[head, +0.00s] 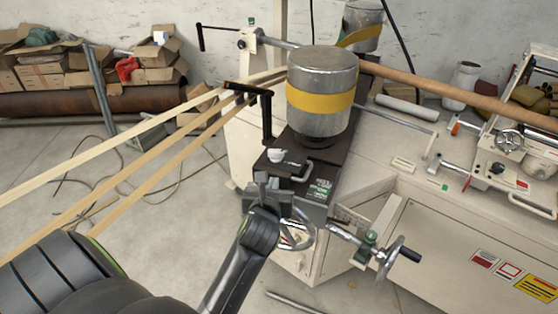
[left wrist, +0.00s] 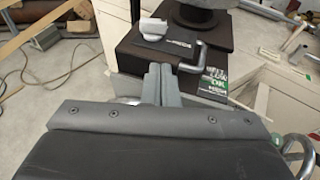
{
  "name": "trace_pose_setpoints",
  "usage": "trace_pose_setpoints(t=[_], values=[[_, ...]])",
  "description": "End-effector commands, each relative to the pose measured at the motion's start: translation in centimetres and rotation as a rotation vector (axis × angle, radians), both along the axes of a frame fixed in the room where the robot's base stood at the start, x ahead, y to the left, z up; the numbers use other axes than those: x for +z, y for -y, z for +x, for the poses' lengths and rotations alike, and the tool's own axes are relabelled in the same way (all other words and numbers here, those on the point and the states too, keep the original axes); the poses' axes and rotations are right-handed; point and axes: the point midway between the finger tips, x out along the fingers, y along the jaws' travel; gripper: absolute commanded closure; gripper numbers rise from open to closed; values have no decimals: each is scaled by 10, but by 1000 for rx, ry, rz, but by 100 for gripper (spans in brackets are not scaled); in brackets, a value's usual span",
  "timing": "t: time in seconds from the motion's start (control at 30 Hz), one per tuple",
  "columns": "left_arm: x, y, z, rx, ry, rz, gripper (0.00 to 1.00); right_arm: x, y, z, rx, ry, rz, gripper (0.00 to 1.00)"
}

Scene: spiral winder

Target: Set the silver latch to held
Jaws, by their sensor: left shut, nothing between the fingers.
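The silver latch appears to be the bent silver rod (head: 301,174) on the edge of a dark box below the silver drum. It also shows in the left wrist view (left wrist: 196,60), just right of my fingertips. A black label with white and green lettering (head: 321,188) is beside it; its words are too small to read surely. A pale knob (head: 277,155) sits on top of the box. My left gripper (head: 264,184) is shut and empty, in front of the box and left of the latch, apparently apart from it. My right gripper is not in view.
The silver drum with a yellow band (head: 321,95) stands behind the latch. Another handwheel with a black grip (head: 388,262) stands farther right. Wooden strips (head: 120,165) run in from the left.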

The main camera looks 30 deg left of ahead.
Motion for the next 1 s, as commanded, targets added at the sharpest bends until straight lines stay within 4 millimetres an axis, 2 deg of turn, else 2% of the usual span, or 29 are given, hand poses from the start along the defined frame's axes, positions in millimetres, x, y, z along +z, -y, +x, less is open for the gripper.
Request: trace_pose_setpoints(t=[0.5, 0.6, 0.8, 1.0], values=[[-24, -38, 76, 1, -1, 4, 100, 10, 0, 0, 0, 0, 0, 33], [-22, -44, 89, 0, 0, 2, 100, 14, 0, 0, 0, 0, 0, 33], [-24, -51, 104, -1, 0, 0, 100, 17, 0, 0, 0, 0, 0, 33], [-25, -54, 108, 0, 0, 0, 100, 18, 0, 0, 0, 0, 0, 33]])
